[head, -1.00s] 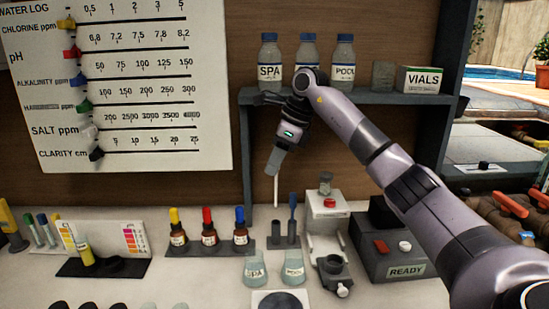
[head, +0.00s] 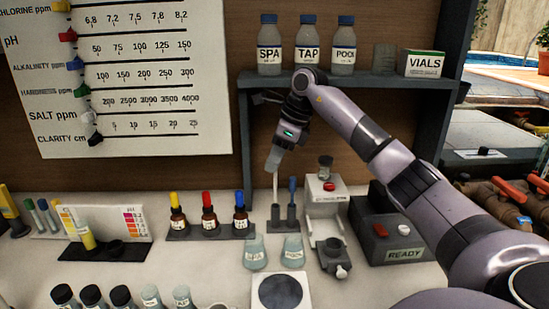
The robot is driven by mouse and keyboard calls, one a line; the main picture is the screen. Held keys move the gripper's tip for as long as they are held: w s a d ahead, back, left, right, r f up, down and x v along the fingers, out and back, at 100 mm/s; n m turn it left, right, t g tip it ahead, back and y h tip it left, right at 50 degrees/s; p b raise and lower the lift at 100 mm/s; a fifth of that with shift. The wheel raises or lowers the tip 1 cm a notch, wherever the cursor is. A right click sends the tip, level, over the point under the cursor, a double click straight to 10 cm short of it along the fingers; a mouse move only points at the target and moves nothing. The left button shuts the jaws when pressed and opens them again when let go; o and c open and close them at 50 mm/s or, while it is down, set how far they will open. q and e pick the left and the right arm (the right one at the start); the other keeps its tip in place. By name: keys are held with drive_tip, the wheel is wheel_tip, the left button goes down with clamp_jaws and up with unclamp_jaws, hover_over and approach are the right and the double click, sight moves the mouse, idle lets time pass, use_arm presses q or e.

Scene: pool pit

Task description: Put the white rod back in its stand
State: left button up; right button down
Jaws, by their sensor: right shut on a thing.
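The white rod (head: 275,188) hangs nearly upright below my right gripper (head: 274,170), which is shut on its upper end. The stand (head: 284,224) is a dark grey base with two short upright tubes on the counter. The rod's lower end meets the mouth of the stand's left tube (head: 275,213); I cannot tell whether it is inside or just above or behind it. A blue rod (head: 292,188) stands in the right tube, close beside the white rod. My left gripper is not in view.
Dropper bottles (head: 208,218) stand left of the stand, and a white device (head: 326,200) stands close right. Two beakers (head: 254,254) and a scale (head: 281,291) are in front. A shelf (head: 350,84) with labelled bottles is above.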

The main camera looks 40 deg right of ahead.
drive_tip(key=shift+f+b, duration=0.4)
drive_tip(key=shift+f, duration=0.6)
drive_tip(key=shift+f+b, duration=0.95)
drive_tip(key=shift+f, duration=1.1)
drive_tip(key=shift+f+b, duration=0.3)
drive_tip(key=shift+f, duration=0.3)
drive_tip(key=c, duration=1)
unclamp_jaws()
